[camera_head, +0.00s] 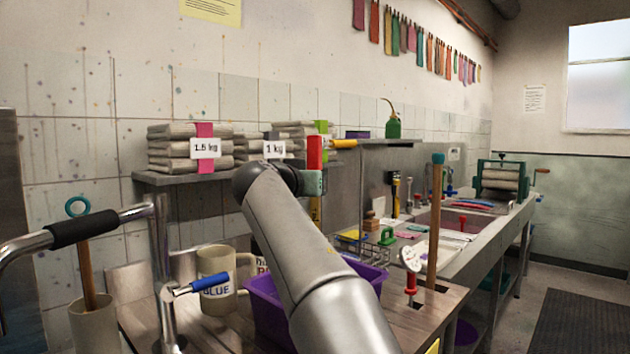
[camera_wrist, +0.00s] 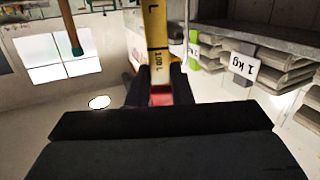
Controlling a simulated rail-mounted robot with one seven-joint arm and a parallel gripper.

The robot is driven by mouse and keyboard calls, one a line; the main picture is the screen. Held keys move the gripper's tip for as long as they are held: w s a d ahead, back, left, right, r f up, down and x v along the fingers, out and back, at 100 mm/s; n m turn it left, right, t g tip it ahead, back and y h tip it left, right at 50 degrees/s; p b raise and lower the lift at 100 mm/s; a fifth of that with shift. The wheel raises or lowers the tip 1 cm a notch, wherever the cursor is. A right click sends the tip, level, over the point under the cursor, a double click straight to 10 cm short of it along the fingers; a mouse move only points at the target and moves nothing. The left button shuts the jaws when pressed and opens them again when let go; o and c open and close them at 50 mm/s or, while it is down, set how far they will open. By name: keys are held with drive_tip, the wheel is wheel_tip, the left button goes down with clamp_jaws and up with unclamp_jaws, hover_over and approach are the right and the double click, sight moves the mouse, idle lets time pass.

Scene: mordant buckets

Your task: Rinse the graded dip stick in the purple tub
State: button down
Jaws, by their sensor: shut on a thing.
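The graded dip stick (camera_head: 314,208) is yellow with dark markings and a red upper part. It stands about upright in the head view, red end up. My gripper (camera_head: 312,182) is shut on it. In the wrist view my gripper (camera_wrist: 160,95) holds the red part, and the yellow dip stick (camera_wrist: 157,38) marked "1.0 L" extends away from the jaws. The purple tub (camera_head: 264,312) stands on the wooden bench below my arm. My arm covers its middle. The stick's lower end is hidden behind my arm, so I cannot tell whether it is inside the tub.
A beige jug (camera_head: 220,262) marked "BLUE" stands left of the tub. A wooden pole (camera_head: 436,215) and a red-handled tool (camera_head: 411,280) stand to the right. A shelf (camera_head: 165,178) with weighted bundles is behind. A metal pipe (camera_head: 158,245) rises at front left.

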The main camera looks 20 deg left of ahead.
wheel_tip(320, 180, up, 12)
drive_tip(key=p, duration=1.1)
drive_tip(key=shift+f, duration=0.15)
drive_tip(key=shift+a+f, duration=0.1)
idle(2.8)
wheel_tip(320, 180, down, 12)
drive_tip(key=b, duration=1.2)
drive_tip(key=shift+d+r, duration=0.25)
drive_tip(key=shift+d, duration=0.15)
drive_tip(key=shift+a, duration=0.1)
drive_tip(key=shift+w+d, duration=0.25)
drive_tip(key=shift+d, duration=0.2)
drive_tip(key=shift+a+r, duration=0.1)
